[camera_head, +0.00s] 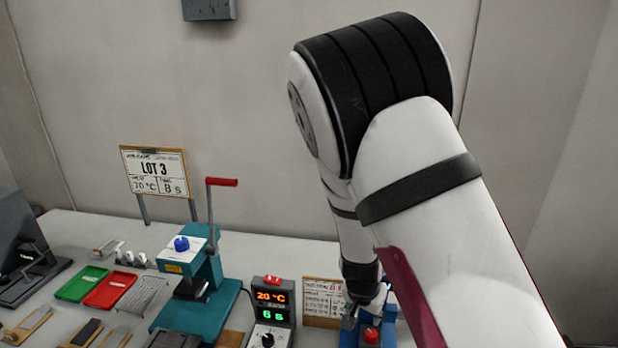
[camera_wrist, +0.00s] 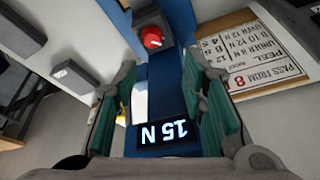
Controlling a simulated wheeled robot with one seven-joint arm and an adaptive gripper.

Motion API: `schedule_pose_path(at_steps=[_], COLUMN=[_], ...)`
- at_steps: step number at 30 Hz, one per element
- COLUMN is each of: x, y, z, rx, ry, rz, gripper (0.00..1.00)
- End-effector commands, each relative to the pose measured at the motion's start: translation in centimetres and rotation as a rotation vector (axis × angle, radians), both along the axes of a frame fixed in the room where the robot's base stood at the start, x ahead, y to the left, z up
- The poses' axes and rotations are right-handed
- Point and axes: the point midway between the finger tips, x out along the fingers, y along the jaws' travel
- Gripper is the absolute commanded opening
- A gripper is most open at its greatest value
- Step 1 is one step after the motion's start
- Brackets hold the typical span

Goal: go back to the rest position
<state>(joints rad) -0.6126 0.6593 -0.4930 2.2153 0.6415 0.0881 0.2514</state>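My gripper (camera_head: 360,300) is low over the right end of the table, at the blue device (camera_head: 388,325) with a red knob (camera_head: 371,335). In the wrist view, my gripper (camera_wrist: 165,85) is open, its two green-padded fingers apart and nothing held between them. In the head view, my arm covers part of the device and the fingertips are hard to make out.
A teal press (camera_head: 200,275) with a raised red-handled lever stands left of centre. A display box (camera_head: 271,310) reads 20 °C. A printed card (camera_head: 322,298) stands beside my gripper. Green (camera_head: 80,284) and red (camera_head: 110,290) trays lie left. A LOT 3 sign (camera_head: 156,172) stands behind.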

Motion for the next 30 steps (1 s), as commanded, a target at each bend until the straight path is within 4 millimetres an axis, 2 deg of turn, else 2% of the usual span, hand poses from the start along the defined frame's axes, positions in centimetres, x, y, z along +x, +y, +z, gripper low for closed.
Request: schedule_pose_path(at_steps=[4,14,21,30], x=[0.5,-0.7,-2.9,-6.8], y=[1.1,2.4,2.0,0.4], z=[3.2,10.9,16.1,21.2], rx=[0.091,0.226,0.256,0.206], ry=[0.003,-0.007,-0.041,-0.092], rz=[0.045,0.197,0.321,0.469], gripper=[0.38,0.38,0.38,0.38])
